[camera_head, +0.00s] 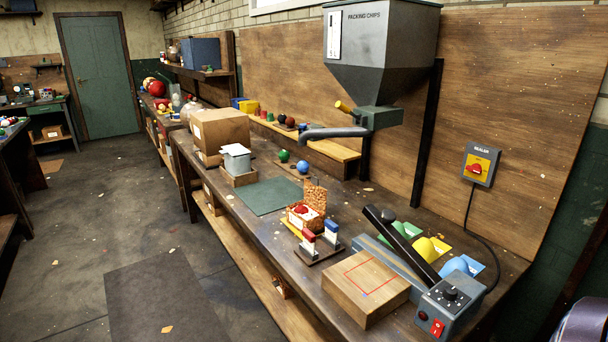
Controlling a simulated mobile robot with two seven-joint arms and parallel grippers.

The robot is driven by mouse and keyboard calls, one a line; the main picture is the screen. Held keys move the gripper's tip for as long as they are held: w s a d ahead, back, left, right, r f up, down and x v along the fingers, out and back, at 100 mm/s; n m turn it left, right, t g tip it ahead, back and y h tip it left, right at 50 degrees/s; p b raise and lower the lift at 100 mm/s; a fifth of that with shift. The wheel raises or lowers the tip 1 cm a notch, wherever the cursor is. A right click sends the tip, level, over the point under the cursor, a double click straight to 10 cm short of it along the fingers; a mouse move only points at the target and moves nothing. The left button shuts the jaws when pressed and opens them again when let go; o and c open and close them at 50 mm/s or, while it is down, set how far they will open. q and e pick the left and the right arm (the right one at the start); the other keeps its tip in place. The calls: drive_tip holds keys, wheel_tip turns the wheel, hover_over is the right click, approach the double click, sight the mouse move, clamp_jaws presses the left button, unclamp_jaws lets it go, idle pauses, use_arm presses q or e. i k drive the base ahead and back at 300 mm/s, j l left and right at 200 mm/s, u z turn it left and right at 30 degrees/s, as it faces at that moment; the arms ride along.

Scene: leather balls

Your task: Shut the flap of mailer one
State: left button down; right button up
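An open brown speckled mailer (295,221) stands on the workbench right of the green mat. Its flap (315,194) stands up at the back. A red ball (301,210) lies in white filling inside it. Part of a yellow sheet shows beside its base. I see no number on it, so I cannot tell whether it is mailer one. Neither of my grippers is in view.
A small stand with red and blue-topped items (331,229) is close in front of the mailer. A sealer (449,306) with a raised dark arm and a wooden block (366,289) are to the right. Green, yellow and blue pieces lie behind. The green mat (266,197) is clear.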

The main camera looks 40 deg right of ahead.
sight(315, 195)
drive_tip(key=i+j+u, duration=0.15)
drive_tip(key=i+j, duration=0.55)
drive_tip(key=i+z, duration=0.35)
drive_tip(key=i+j+z, duration=0.1)
drive_tip(key=i+z, duration=0.2)
drive_tip(key=i+j+z, duration=0.15)
drive_tip(key=z, duration=0.2)
drive_tip(key=i+z, duration=0.2)
drive_tip(key=z, duration=0.25)
drive_tip(key=i+j+z, duration=0.15)
drive_tip(key=z, duration=0.3)
drive_tip(key=i+j+z, duration=0.15)
drive_tip(key=z, duration=0.3)
drive_tip(key=i+z, duration=0.15)
drive_tip(key=z, duration=0.25)
drive_tip(key=i+j+z, duration=0.1)
drive_tip(key=z, duration=0.3)
drive_tip(key=i+j+z, duration=0.1)
drive_tip(key=z, duration=0.3)
drive_tip(key=j+z, duration=0.4)
drive_tip(key=i+l, duration=0.05)
drive_tip(key=l, duration=0.05)
